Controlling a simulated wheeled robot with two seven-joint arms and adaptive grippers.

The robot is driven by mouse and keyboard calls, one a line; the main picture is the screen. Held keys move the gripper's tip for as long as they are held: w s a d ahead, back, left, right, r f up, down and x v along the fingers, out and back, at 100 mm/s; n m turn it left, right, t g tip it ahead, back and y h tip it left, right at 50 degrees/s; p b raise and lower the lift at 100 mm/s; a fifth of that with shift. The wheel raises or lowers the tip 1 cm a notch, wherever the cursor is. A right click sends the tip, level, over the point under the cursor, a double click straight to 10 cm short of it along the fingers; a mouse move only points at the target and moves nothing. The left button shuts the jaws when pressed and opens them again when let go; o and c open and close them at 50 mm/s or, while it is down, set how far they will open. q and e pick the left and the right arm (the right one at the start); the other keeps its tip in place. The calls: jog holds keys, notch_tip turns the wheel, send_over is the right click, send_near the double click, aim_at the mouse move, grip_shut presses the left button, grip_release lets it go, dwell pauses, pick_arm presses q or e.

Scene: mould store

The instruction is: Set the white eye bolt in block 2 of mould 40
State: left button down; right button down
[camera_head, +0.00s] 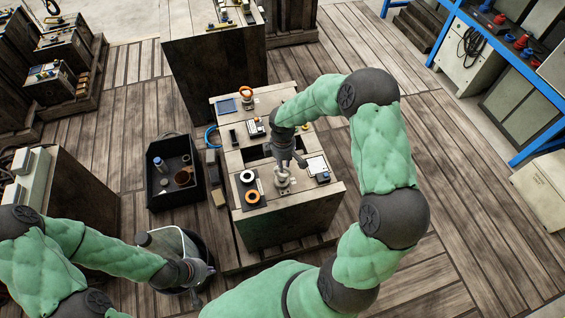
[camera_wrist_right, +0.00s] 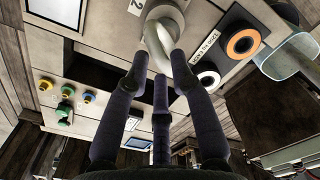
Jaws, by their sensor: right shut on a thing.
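The white eye bolt (camera_head: 282,180) stands at the front part of the wooden mould (camera_head: 300,215). Its pale ring fills the top middle of the right wrist view (camera_wrist_right: 160,38), beside a plate marked 2 (camera_wrist_right: 135,6). My right gripper (camera_head: 290,163) reaches down from above; its fingertips (camera_wrist_right: 160,75) are shut on the ring. The shank is hidden, so I cannot tell how deep it sits. My left gripper (camera_head: 201,278) hangs low at the left over a dark bucket, away from the mould; its fingers are too small to read.
A black mat (camera_head: 240,185) on the mould holds a white and an orange ring. An orange eye bolt (camera_head: 246,91) stands at the mould's back. A black crate (camera_head: 160,201) with loose items lies left of it. A clear plank floor lies to the right.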

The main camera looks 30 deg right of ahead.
jog(key=shift+f+b, duration=0.3)
jog(key=shift+f, duration=0.15)
dwell(0.4)
jog(key=shift+r, duration=0.1)
jog(key=c, duration=1)
grip_release()
jog(key=shift+w, duration=0.1)
notch_tip(320, 180, up, 12)
jog(key=shift+f, duration=0.1)
